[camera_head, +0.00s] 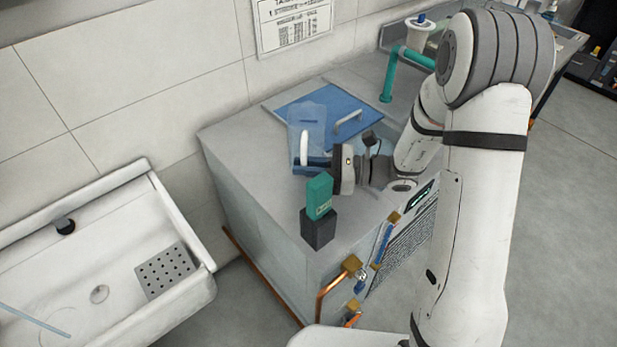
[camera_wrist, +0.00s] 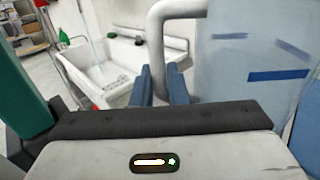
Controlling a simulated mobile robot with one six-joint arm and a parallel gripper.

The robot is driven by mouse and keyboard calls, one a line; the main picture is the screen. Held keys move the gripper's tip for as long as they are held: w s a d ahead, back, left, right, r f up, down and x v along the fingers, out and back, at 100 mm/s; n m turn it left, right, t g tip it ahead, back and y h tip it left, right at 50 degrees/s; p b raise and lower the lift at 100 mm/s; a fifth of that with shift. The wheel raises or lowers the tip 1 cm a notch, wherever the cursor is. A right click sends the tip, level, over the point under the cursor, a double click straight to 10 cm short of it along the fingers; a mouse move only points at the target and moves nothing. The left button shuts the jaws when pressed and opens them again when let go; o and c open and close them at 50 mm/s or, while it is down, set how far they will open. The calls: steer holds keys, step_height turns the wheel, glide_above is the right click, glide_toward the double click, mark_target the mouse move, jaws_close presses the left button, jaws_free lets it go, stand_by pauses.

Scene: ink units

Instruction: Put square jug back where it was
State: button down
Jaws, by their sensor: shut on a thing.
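The square jug (camera_head: 307,117) is a translucent pale-blue, boxy vessel with a white handle, over the left part of a blue panel on the grey cabinet top. It looks upright. In the wrist view its wall (camera_wrist: 250,60) with dark blue marks fills the right side. My gripper (camera_head: 312,165) comes from the right, its blue fingers shut on the white handle; the wrist view shows the fingers (camera_wrist: 159,85) on either side of the handle's lower end. The jug's base is partly hidden, so I cannot tell whether it touches the surface.
The blue panel (camera_head: 345,103) has a grey bar handle (camera_head: 348,122). A teal box (camera_head: 319,196) stands on a dark block (camera_head: 318,230) near the front corner, close to my gripper. A teal pipe (camera_head: 390,75) rises behind. A white sink (camera_head: 110,250) is at left.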

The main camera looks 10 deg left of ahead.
steer(key=shift+f, duration=1.9)
steer(key=shift+f, duration=0.2)
steer(key=c, duration=1.4)
jaws_free()
steer(key=shift+c, duration=0.2)
steer(key=shift+r, duration=0.1)
